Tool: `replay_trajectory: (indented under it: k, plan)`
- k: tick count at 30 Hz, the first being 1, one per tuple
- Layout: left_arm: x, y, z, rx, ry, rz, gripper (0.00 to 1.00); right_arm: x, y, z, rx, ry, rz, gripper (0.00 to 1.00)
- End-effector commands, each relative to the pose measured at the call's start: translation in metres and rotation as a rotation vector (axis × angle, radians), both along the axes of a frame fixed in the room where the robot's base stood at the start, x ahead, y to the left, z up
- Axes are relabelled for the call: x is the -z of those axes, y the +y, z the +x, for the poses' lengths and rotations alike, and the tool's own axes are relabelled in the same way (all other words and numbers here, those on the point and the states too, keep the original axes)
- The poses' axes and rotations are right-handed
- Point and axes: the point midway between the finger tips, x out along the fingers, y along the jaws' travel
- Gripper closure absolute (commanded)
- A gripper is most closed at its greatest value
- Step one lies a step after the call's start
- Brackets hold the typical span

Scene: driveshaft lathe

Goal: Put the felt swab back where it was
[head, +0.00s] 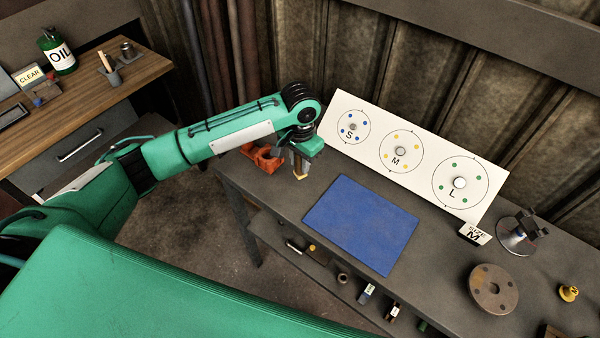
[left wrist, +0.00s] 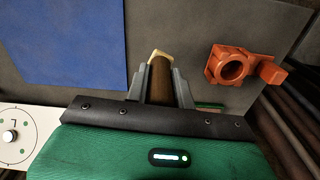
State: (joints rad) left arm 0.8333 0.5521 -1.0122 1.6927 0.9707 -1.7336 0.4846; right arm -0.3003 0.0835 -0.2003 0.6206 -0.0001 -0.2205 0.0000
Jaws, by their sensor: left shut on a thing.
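My left gripper (head: 303,158) is shut on the felt swab (head: 299,172), a short brown wooden handle with a cream felt tip pointing down. It is at the left end of the dark bench. In the left wrist view the swab (left wrist: 160,78) sits between the two grey fingers (left wrist: 161,90), its pale tip beyond them. An orange-red holder (head: 262,157) with a round, empty-looking ring stands on the bench, just left of the gripper. In the left wrist view the holder (left wrist: 232,68) is to the right, apart from the swab. My right gripper is out of view.
A blue mat (head: 361,223) lies right of the gripper. A white board (head: 420,160) marked S, M and L stands behind. A size M card (head: 474,233), a dark stand (head: 520,237) and a brown flange (head: 494,288) are farther right. A wooden bench (head: 75,85) is at left.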

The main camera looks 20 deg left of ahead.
Motion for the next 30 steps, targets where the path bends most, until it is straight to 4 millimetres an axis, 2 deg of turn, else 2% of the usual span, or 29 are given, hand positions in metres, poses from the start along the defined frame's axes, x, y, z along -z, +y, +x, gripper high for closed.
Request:
replay_trajectory:
  k: [3, 8, 15, 28, 29, 30]
  plan:
    - [0.017, 0.000, 0.000, 0.000, 0.002, 0.001, 0.99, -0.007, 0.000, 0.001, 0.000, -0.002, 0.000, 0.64]
    - [0.031, 0.000, 0.000, 0.000, 0.001, 0.000, 0.99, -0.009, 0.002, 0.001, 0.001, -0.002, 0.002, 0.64]
    - [0.064, 0.000, -0.001, -0.001, 0.002, 0.001, 0.99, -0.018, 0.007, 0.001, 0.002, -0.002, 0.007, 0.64]
    - [0.073, 0.000, 0.000, 0.000, -0.001, 0.000, 0.99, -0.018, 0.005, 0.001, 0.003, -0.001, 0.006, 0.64]
    - [0.073, 0.000, 0.000, 0.000, -0.001, 0.000, 0.74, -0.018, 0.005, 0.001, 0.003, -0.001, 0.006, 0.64]
    - [0.073, 0.000, 0.000, 0.001, -0.001, 0.000, 0.66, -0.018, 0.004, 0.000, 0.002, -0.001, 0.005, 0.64]
